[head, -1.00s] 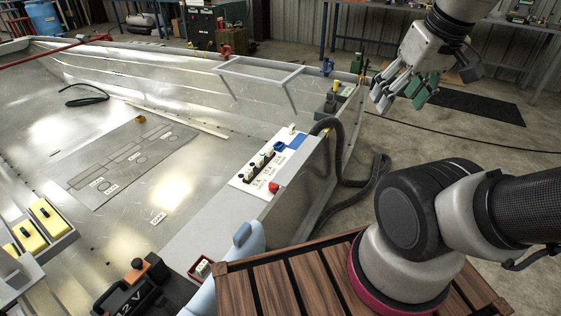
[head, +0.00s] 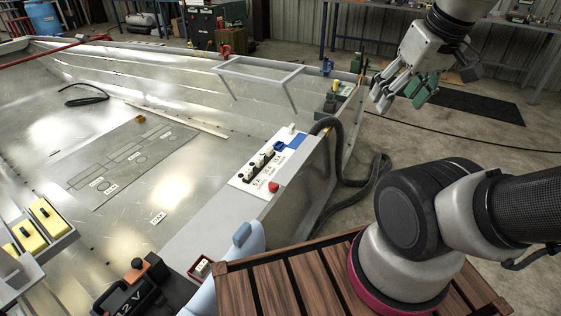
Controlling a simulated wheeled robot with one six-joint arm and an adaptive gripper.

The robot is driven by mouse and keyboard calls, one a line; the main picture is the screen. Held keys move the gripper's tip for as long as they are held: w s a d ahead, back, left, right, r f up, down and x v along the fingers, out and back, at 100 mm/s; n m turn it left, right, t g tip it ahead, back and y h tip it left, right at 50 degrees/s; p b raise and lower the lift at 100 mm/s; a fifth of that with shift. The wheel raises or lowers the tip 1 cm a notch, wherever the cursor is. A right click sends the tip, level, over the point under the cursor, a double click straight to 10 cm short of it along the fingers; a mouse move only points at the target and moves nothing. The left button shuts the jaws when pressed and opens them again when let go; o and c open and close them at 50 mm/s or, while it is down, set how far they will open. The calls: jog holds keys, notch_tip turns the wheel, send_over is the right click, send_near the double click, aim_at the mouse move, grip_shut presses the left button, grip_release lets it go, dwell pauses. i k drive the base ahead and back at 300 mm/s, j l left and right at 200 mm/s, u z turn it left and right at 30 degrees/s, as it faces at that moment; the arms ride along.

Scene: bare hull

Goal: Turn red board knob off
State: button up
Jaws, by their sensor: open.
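The red knob (head: 273,187) sits at the near right corner of a white board (head: 240,182) on the hull's side ledge. The board also carries a row of black and white switches (head: 258,162) and a blue part (head: 279,147). The knob's on or off setting is too small to tell. My gripper (head: 393,100) is open and empty. It hangs in the air at the upper right, outside the hull and well apart from the board.
A thick black hose (head: 340,160) loops over the hull wall beside the board. A metal frame (head: 262,70) stands on the wall behind it. A black battery (head: 128,290) and yellow cases (head: 48,216) lie at lower left. A slatted wooden crate top (head: 270,290) is in front.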

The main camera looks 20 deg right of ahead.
aim_at(272, 188)
jog(key=i+l, duration=0.4)
jog(key=l, duration=0.2)
jog(key=i+l+z, duration=0.1)
jog(key=i+l, duration=0.35)
jog(key=l, duration=0.15)
